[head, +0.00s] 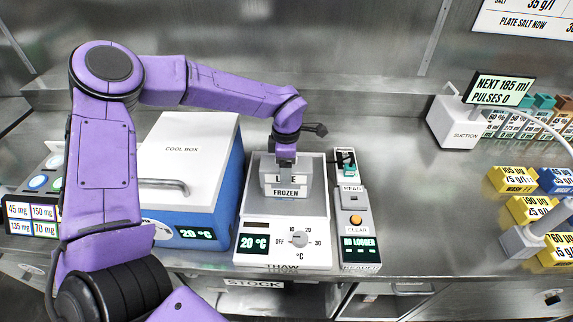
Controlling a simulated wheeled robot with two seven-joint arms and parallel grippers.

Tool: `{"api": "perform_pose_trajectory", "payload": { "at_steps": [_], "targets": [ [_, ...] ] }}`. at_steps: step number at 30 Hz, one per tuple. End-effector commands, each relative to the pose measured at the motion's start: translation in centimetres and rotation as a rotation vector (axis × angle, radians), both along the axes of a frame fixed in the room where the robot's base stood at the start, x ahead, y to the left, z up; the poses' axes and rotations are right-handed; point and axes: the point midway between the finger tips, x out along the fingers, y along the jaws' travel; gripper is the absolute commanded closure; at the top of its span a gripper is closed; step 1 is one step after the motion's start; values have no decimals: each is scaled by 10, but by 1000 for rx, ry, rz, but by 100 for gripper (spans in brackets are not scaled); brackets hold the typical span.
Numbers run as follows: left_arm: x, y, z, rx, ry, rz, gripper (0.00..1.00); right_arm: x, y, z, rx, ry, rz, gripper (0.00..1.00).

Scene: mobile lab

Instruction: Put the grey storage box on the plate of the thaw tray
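The grey storage box (301,180), with a label reading FROZEN, is over the plate of the thaw tray (315,208). It looks upright and level, but I cannot tell whether its base rests on the plate. The tray's front shows 20 °C and a dial. My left gripper (286,160) points down at the top of the box, and its fingers cover part of the label. From this angle I cannot tell whether the fingers are closed on the box. My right gripper is not in view.
A blue cool box (205,150) with a white lid stands just left of the tray. A reader (356,222) stands close on the right. Further right are a suction unit (455,125) and yellow and blue blocks (512,180). Bare bench lies between the reader and these.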

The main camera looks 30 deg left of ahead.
Motion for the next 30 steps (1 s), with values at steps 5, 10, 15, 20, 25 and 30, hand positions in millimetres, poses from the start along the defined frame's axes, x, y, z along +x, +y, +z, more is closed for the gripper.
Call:
{"api": "perform_pose_trajectory", "payload": {
  "at_steps": [5, 10, 15, 20, 25, 30],
  "targets": [
    [0, 0, -3, -1, -1, 0, 71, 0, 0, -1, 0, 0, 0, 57],
    [0, 0, -2, -1, 1, 0, 3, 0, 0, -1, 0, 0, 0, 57],
    [0, 0, -2, 0, 0, 0, 3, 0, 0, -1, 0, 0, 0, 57],
    [1, 0, 11, 0, -4, 1, 3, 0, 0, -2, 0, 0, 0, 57],
    [2, 0, 54, -1, -8, 1, 3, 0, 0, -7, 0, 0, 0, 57],
    [1, 0, 94, -1, -4, 0, 3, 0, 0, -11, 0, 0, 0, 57]
  ]
}}
